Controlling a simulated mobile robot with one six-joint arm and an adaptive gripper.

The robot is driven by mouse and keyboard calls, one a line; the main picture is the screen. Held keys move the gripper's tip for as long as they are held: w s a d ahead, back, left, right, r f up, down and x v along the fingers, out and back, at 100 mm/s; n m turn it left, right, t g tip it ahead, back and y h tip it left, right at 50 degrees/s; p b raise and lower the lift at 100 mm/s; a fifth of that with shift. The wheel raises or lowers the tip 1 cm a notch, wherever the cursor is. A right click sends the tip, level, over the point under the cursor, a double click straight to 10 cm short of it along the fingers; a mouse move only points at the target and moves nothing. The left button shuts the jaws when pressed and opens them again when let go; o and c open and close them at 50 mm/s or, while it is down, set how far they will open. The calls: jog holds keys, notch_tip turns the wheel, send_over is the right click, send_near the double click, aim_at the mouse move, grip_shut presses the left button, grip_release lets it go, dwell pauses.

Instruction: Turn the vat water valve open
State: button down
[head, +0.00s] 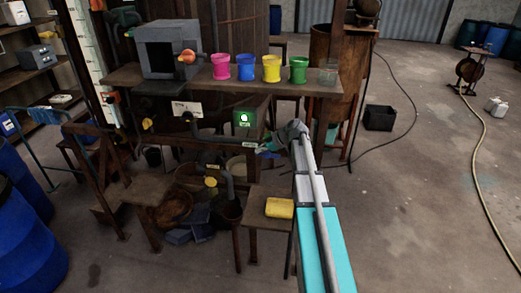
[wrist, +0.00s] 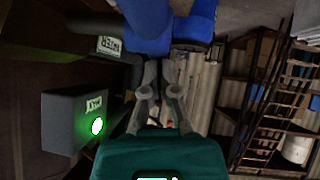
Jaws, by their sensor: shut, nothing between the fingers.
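My gripper (wrist: 160,67) is shut and empty, its fingers pointing up in the wrist view. In the head view my gripper (head: 265,149) is low beside the green-lit box (head: 245,119), under the bench's right half. A dark pipe fitting (head: 188,120) with a white label (head: 187,108) is left of that box; the label also shows in the wrist view (wrist: 109,46), too small to read surely. I cannot tell which fitting is the vat water valve. The brown vat (head: 240,28) stands behind the bench.
Pink (head: 221,67), blue, yellow and green cups and a clear one stand on the bench (head: 150,84). A yellow sponge (head: 280,208) lies on a low stand. Blue drums (head: 25,230) stand at left. A hose crosses the open floor (head: 430,200) at right.

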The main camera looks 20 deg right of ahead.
jog(key=shift+s+d+r, duration=0.1)
jog(key=shift+d, duration=0.15)
jog(key=shift+r, duration=0.1)
jog(key=a+r+p+v, duration=0.1)
jog(key=r+p+v, duration=0.1)
jog(key=p+v, duration=0.8)
jog(key=shift+s+d+r, duration=0.35)
jog(key=shift+s+r, duration=0.05)
jog(key=shift+r, duration=0.3)
jog(key=c, duration=1.4)
grip_release()
